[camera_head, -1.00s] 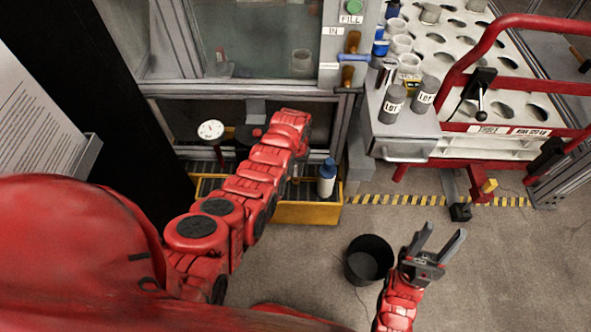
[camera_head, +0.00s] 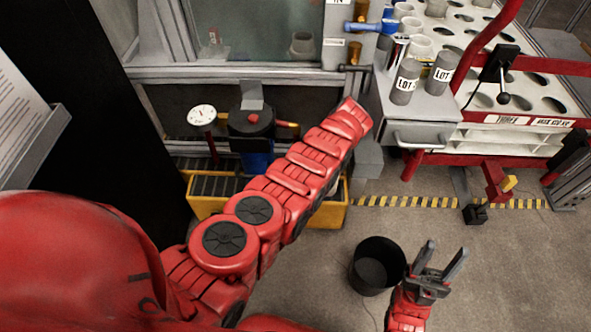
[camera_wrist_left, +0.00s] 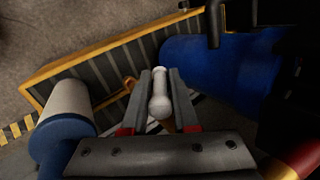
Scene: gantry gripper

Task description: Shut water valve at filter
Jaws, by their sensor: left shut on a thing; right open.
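The filter (camera_head: 256,156) has a blue body under a black head and stands behind the yellow-rimmed tray. A short orange-red handle (camera_head: 287,124) sticks out right of its head. In the left wrist view the blue body (camera_wrist_left: 218,68) lies at the right. My left gripper (camera_wrist_left: 166,82) is shut on a pale rounded handle (camera_wrist_left: 160,97) between its fingers, beside the blue body. I cannot tell how this handle joins the filter. In the head view my left arm hides that gripper. My right gripper (camera_head: 443,258) is open and empty over the floor.
A white round gauge (camera_head: 201,115) stands left of the filter. A white-and-blue bottle (camera_wrist_left: 66,118) is close left of my left gripper. The yellow tray (camera_head: 330,216) lies below. A black bin (camera_head: 377,265) stands near my right gripper. A red-framed cart (camera_head: 530,66) is at right.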

